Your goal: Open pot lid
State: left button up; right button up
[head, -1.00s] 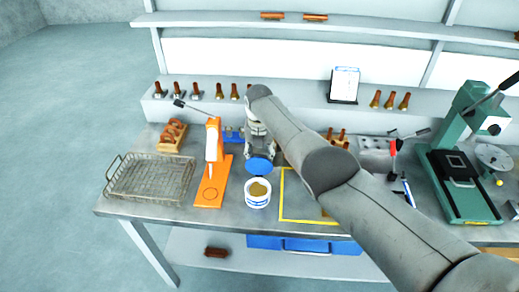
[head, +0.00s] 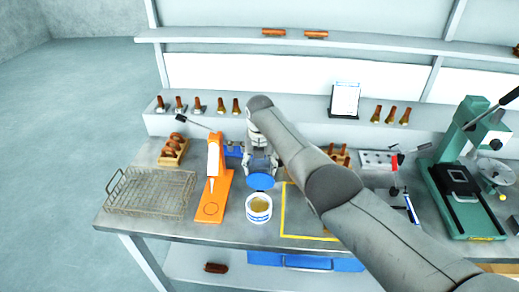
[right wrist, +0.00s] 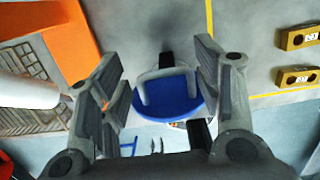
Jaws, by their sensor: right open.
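The pot (head: 258,207) is a small white tub with a blue band, with its top uncovered and tan contents showing. The round blue lid (head: 260,182) is off the pot, just behind its rim in the head view. My right gripper (head: 262,165) is right at the lid. In the right wrist view, its two fingers (right wrist: 165,88) are apart, with the blue lid (right wrist: 175,98) and its grey loop handle between them. I cannot tell whether the lid rests on the bench. A bit of white shows below the lid there. My left gripper is not in view.
An orange stand (head: 212,195) is just left of the pot, with a wire basket (head: 150,192) beyond it. A yellow-outlined area (head: 297,215) lies to the right, partly behind my right arm. A green press (head: 465,190) stands at the far right.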

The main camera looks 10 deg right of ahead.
notch_tip(320, 180, up, 10)
jog(key=s, duration=0.1)
jog(key=shift+a+r, duration=0.15)
jog(key=shift+a, duration=0.1)
dwell(0.4)
